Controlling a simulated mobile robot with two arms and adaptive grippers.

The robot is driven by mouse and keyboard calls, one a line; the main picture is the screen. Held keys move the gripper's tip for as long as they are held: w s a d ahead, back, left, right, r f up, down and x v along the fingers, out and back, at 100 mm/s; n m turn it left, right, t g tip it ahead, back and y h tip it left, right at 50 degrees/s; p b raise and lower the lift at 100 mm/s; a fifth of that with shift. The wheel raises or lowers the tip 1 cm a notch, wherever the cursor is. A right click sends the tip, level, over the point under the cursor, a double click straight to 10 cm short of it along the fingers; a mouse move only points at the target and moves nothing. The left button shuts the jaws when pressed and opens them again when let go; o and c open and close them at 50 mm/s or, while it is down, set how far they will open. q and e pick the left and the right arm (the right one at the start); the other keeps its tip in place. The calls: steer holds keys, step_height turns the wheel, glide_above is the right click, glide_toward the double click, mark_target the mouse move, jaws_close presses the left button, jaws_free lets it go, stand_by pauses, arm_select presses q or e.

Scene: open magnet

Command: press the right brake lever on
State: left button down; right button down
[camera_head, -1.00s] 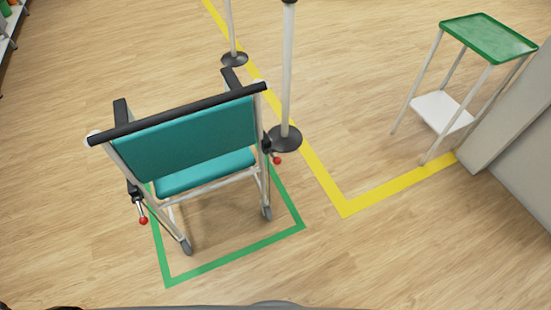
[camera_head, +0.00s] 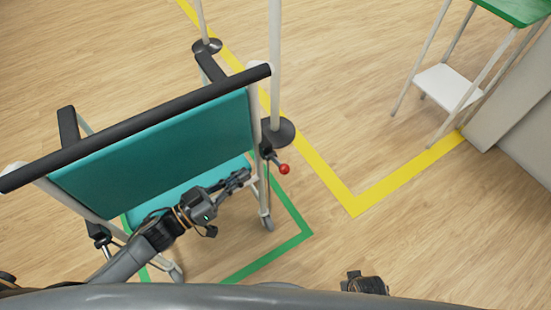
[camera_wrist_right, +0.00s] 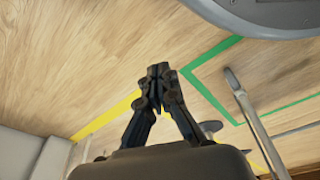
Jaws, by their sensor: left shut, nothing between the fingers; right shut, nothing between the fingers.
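The wheeled chair (camera_head: 160,150) has a teal back and seat and a black push bar, with its back to me. The right brake lever's red knob (camera_head: 284,169) sticks out beside the chair's right side. My left gripper (camera_head: 246,175) is shut and empty, behind the chair near its right rear upright, a little left of the red knob and apart from it in the picture. The left brake lever (camera_head: 103,240) is partly in view; its knob does not show. My right gripper (camera_wrist_right: 158,72) is shut and empty in the right wrist view; only a dark part of that arm shows at the head view's bottom edge.
A white post on a black base (camera_head: 278,131) stands close to the chair's right side. Green tape (camera_head: 290,243) frames the chair's floor area, and yellow tape (camera_head: 354,208) runs to its right. A green-topped stand (camera_head: 447,86) is at the upper right. Floor between is clear.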

mark_target(277, 163)
arm_select(q)
steer(key=shift+s+d+r+m+g+h, duration=0.2)
steer(key=shift+d+r+h, duration=0.1)
steer(key=shift+r, duration=0.15)
steer(key=shift+s+d+r+m+g+h, duration=0.1)
steer(key=shift+d+r+m+g+h, duration=0.1)
steer(key=shift+r+h, duration=0.15)
arm_select(e)
steer(key=shift+w+a+r, duration=0.15)
steer(key=shift+w, duration=0.25)
